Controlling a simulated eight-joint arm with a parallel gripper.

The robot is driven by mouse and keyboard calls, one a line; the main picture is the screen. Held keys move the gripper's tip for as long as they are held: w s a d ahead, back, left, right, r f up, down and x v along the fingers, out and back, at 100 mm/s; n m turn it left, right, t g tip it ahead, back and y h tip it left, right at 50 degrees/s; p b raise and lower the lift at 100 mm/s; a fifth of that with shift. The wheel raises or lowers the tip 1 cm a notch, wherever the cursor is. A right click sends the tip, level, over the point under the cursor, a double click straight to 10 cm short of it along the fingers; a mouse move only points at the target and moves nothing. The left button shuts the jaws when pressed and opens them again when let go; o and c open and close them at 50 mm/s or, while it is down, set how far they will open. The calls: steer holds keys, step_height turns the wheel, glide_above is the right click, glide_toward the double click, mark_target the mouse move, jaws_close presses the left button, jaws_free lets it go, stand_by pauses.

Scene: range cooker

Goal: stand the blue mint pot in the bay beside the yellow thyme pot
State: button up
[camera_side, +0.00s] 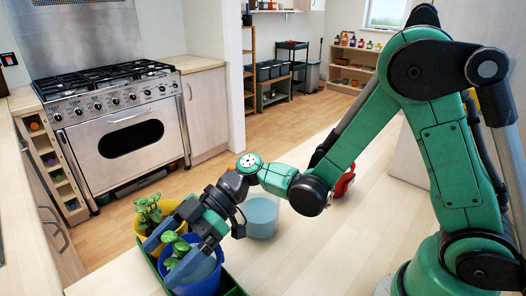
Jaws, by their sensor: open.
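The blue mint pot (203,281), with a leafy green plant, stands at the bottom left, apparently upright in a green divided tray (232,284). The yellow thyme pot (142,223), also with a leafy plant, stands just behind it in the same tray. My gripper (170,254) reaches down from the right over the blue pot. Its two blue-grey fingers are apart, with the mint leaves between them. I cannot tell whether either finger touches the pot. The pot's base and most of the tray's bays are hidden.
A pale blue round container (261,217) stands on the light wooden counter (330,240), right of my gripper. A red object (343,184) is partly hidden behind my arm. The counter's middle is clear. A range cooker (115,125) stands beyond, across the floor.

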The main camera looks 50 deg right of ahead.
mark_target(181, 234)
steer(key=v, duration=0.5)
steer(key=shift+d+r, duration=0.1)
steer(key=shift+r, duration=0.35)
step_height(181, 234, up, 6)
steer(key=s+d+f+m+t+h, duration=0.1)
steer(key=d+m+t+h, duration=0.1)
steer(key=d+m+h, duration=0.2)
steer(key=s+d+f+m+t+h, duration=0.1)
steer(key=d+f+m+t+h, duration=0.1)
steer(key=d+m+h, duration=0.2)
steer(key=s+d+f+m+t+h, duration=0.1)
steer(key=d+f+m+t+h, duration=0.1)
steer(key=d+m+h, duration=0.3)
steer(key=shift+s+d+m, duration=0.2)
steer(key=shift+d+m, duration=0.75)
steer(key=shift+m, duration=0.55)
